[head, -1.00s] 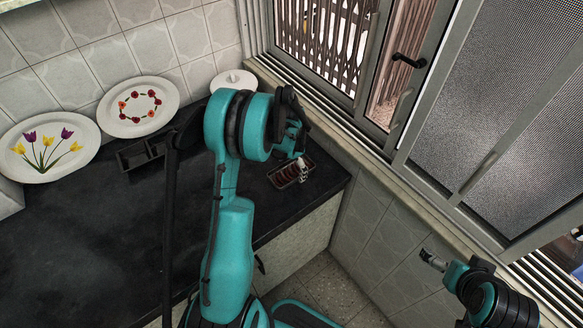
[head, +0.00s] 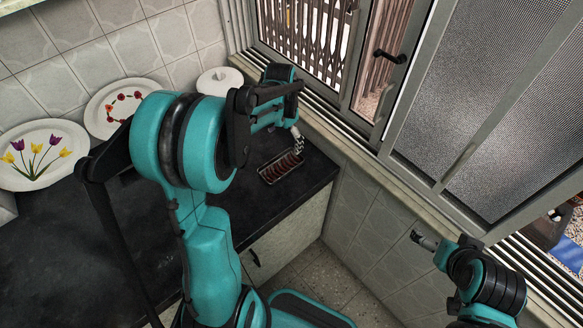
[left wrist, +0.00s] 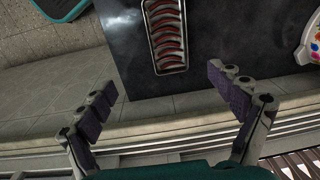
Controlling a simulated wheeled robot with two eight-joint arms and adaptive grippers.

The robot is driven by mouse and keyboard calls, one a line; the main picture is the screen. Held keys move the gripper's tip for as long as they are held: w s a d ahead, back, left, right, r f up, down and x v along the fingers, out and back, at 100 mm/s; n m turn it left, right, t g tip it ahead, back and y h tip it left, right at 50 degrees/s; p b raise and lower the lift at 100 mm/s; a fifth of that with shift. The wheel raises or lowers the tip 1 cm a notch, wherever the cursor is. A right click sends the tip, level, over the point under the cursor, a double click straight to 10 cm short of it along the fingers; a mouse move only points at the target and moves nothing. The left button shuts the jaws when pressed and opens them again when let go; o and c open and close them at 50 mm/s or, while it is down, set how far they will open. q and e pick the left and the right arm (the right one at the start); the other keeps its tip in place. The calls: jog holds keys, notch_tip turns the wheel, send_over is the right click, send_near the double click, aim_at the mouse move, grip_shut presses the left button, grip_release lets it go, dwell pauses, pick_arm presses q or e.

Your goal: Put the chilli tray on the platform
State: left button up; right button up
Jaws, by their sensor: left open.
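The chilli tray (head: 281,167) is a narrow dark tray with a row of red chillies, lying on the black counter near its right end. In the left wrist view the tray (left wrist: 167,38) shows at top centre, partly cut off by the frame. My left gripper (head: 299,141) is just behind the tray, by the window-side edge. In the left wrist view its fingers (left wrist: 165,95) are spread wide with nothing between them, apart from the tray. My right gripper (head: 425,240) is low at the right, away from the counter; its jaws are too small to judge. I cannot identify the platform.
Two flowered plates (head: 36,156) lean against the tiled wall, the second (head: 112,104) partly behind my left arm. The window ledge (head: 330,136) borders the counter's right side. The counter's left front (head: 60,250) is bare.

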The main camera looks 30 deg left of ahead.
pick_arm(q)
jog(key=s+d+r+n+t, duration=0.2)
jog(key=s+d+r+t, duration=0.1)
jog(key=s+d, duration=0.3)
jog(key=s+d+r+n+t, duration=0.1)
jog(key=s+d+r+t, duration=0.2)
jog(key=s, duration=0.8)
jog(key=d+r, duration=0.2)
jog(key=d, duration=0.2)
jog(key=shift+s+r+n, duration=0.2)
jog(key=shift+s+n, duration=0.1)
jog(key=shift+n, duration=0.1)
jog(key=shift+f, duration=0.1)
